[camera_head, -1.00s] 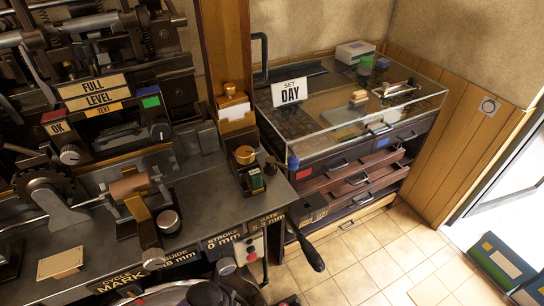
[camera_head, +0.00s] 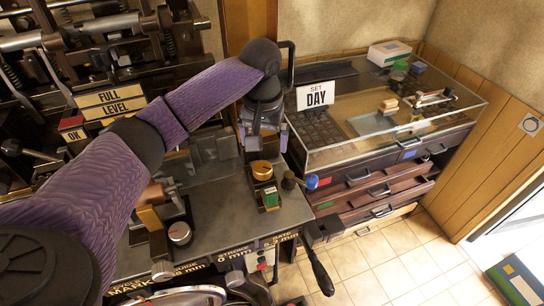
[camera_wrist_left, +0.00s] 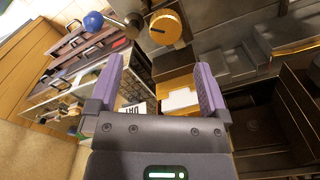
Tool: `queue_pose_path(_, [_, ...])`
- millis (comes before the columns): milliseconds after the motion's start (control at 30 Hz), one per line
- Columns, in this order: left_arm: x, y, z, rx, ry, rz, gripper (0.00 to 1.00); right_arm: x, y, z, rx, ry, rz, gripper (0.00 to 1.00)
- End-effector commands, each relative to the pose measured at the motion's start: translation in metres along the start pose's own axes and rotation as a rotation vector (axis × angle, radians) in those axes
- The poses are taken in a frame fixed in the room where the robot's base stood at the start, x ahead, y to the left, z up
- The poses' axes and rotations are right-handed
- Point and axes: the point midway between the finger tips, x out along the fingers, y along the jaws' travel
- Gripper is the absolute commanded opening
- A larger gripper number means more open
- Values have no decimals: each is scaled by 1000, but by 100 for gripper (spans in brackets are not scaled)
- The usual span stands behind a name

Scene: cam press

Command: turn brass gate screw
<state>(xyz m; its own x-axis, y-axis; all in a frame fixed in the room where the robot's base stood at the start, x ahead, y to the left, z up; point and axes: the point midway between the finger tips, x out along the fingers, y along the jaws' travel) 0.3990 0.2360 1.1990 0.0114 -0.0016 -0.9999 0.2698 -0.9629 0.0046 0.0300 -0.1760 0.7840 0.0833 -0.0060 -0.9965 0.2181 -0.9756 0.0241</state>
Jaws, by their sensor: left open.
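The brass gate screw (camera_head: 262,170) is a round brass knob standing at the right end of the press bench, beside a green block (camera_head: 270,196). In the left wrist view the brass knob (camera_wrist_left: 167,27) shows at top centre, ahead of the fingers and with a dark mark on its face. My left gripper (camera_head: 263,142) hangs just behind and above the knob in the head view, pointing down. Its two purple fingers (camera_wrist_left: 157,68) are apart with nothing held between them, and they are not touching the knob. My right gripper is in neither view.
A blue-ended lever (camera_head: 311,181) stands close to the right of the knob. A black-handled lever (camera_head: 321,275) juts out at the bench's front corner. A glass display case (camera_head: 390,125) with a DAY card (camera_head: 316,95) stands to the right, some drawers pulled out.

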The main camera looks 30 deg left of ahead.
Motion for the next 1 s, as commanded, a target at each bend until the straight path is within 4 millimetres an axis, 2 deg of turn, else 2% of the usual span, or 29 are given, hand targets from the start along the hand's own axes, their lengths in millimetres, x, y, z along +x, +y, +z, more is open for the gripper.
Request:
queue_pose_path(33, [0, -6, -3, -30, -4, -6, 99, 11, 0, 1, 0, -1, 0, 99])
queue_pose_path(100, [-3, -10, -3, -52, -12, -8, 99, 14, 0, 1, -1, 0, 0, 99])
queue_pose_path(167, [3, -11, -3, -57, -17, -9, 99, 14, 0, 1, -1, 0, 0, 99])
queue_pose_path(400, [60, -11, -2, -54, -17, -8, 99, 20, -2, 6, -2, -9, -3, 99])
queue_pose_path(533, [82, -11, -2, -54, -14, -8, 99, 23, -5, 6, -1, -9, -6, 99])
queue_pose_path(633, [89, -11, -2, -52, -12, -7, 99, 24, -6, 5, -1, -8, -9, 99])
queue_pose_path(867, [90, -10, -2, -51, -11, -6, 99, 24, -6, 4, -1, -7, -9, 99])
queue_pose_path(900, [90, -10, -2, -51, -11, -6, 95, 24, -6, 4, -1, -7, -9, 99])
queue_pose_path(1000, [90, -10, -2, -51, -11, -6, 74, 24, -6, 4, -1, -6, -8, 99])
